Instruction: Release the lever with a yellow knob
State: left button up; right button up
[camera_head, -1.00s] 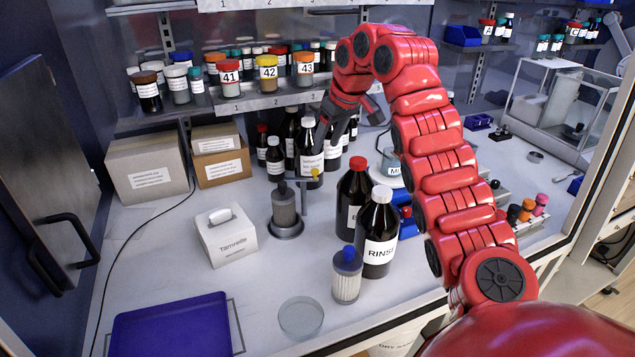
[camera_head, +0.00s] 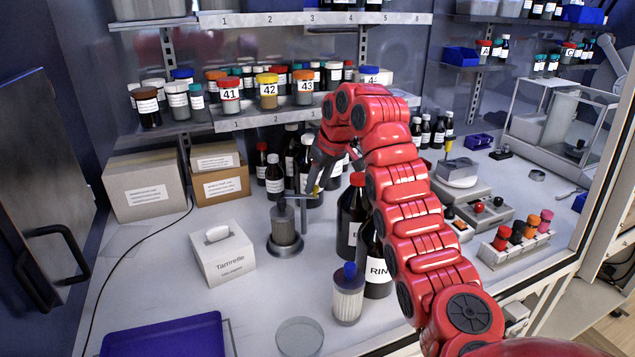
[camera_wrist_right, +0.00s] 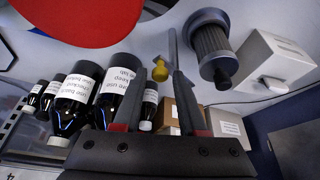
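The lever's yellow knob (camera_head: 316,190) sits at the end of a thin arm beside a grey metal cylinder (camera_head: 284,225) on a round base, with an upright post next to it. In the right wrist view the yellow knob (camera_wrist_right: 160,71) lies between the two finger tips, with a gap visible on each side. My right gripper (camera_head: 319,178) is open and reaches down at the knob from behind the bottles' side; the wrist view shows its fingers (camera_wrist_right: 159,80) spread. I cannot tell whether a finger touches the knob. My left gripper is not in view.
Dark bottles (camera_head: 275,178) stand close behind the lever, and a RINSE bottle (camera_head: 376,262) stands partly behind my right arm. A tissue box (camera_head: 222,257) is left of the cylinder. A blue-capped filter jar (camera_head: 348,297) and glass dish (camera_head: 299,337) are in front. A shelf (camera_head: 290,112) overhangs behind.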

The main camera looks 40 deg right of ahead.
grip_shut()
jog(key=m+b, duration=0.1)
jog(key=b, duration=0.2)
jog(key=f+m+h+b, duration=0.1)
jog(key=b, duration=0.1)
jog(key=shift+s+a+b, duration=0.25)
jog(key=shift+a+b, duration=0.1)
jog(key=shift+b, duration=0.05)
jog(key=shift+s+a+r+m, duration=0.1)
jog(key=shift+r+m, duration=0.3)
jog(key=shift+m, duration=0.3)
jog(key=shift+a+r+m+h+p, duration=0.15)
jog(key=shift+r+m+h+p, duration=0.05)
jog(key=shift+m+h+p, duration=0.1)
jog(key=shift+f, duration=0.1)
jog(key=shift+o, duration=1.8)
grip_release()
